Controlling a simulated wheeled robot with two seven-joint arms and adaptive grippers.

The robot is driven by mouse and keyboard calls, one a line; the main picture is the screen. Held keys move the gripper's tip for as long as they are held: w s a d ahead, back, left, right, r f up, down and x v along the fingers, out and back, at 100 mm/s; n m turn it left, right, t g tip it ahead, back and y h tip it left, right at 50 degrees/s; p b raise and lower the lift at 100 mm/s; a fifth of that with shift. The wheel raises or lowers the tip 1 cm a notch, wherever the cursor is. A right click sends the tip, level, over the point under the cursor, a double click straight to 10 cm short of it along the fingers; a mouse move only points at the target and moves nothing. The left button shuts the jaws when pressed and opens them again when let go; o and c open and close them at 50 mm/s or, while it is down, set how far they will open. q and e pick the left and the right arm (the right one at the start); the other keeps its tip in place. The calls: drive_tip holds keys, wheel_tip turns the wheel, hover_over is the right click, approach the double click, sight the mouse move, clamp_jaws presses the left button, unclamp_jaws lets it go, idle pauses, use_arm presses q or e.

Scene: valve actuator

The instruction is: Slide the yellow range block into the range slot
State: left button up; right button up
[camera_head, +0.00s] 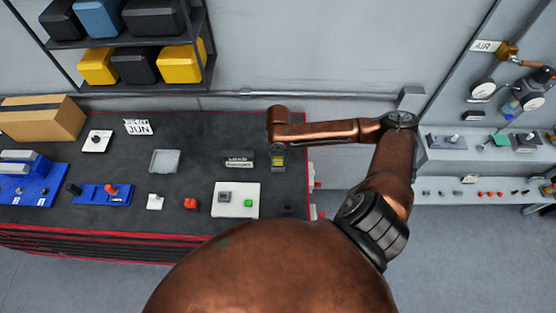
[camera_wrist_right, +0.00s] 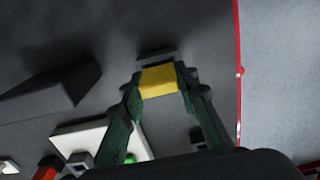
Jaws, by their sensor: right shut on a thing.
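The yellow range block (camera_wrist_right: 159,83) is between the fingertips of my right gripper (camera_wrist_right: 160,92) in the right wrist view. The green fingers close on its two sides. A grey piece (camera_wrist_right: 156,56) shows just beyond the block; I cannot tell whether the two are joined. In the head view my right gripper (camera_head: 278,166) points down at the right end of the workbench, with a small yellow patch of the block (camera_head: 278,161) at it. I cannot tell which part is the range slot. My left gripper is out of view.
A dark lettered sign (camera_head: 240,159) stands left of the gripper. A white plate (camera_head: 236,213) with a green button lies nearer. Blue fixtures (camera_head: 118,194), a grey tray (camera_head: 165,170) and a cardboard box (camera_head: 42,118) are further left. The bench's red right edge (camera_head: 308,150) is close.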

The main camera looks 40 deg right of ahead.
sight(278, 158)
drive_tip(key=shift+f, duration=1)
drive_tip(key=o, duration=1.3)
drive_tip(key=shift+r, duration=0.2)
wheel_tip(278, 158, up, 12)
drive_tip(key=shift+f, duration=0.2)
